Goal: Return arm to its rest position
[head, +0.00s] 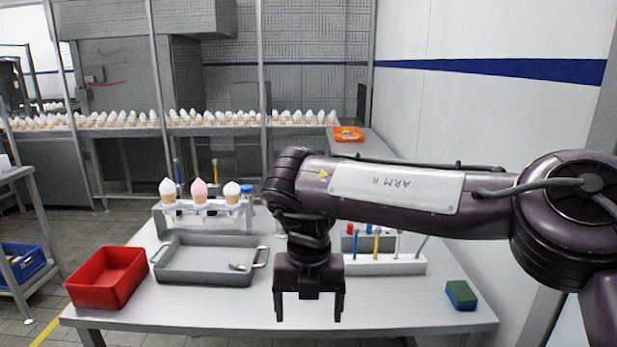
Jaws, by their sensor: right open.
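My right arm (395,186) comes in from the right and reaches across the table (380,305). Its right gripper (308,318) points down over the front middle of the table. The two fingers are apart, and nothing shows between them. My left gripper is not in view. The arm hides part of the table behind it.
An ice cream rack (203,214) holds three cones at the back left. A grey tray (205,276) and a red bin (107,277) stand left of the gripper. A white tool holder (385,265) is behind right; a green-blue sponge (461,295) lies at the right.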

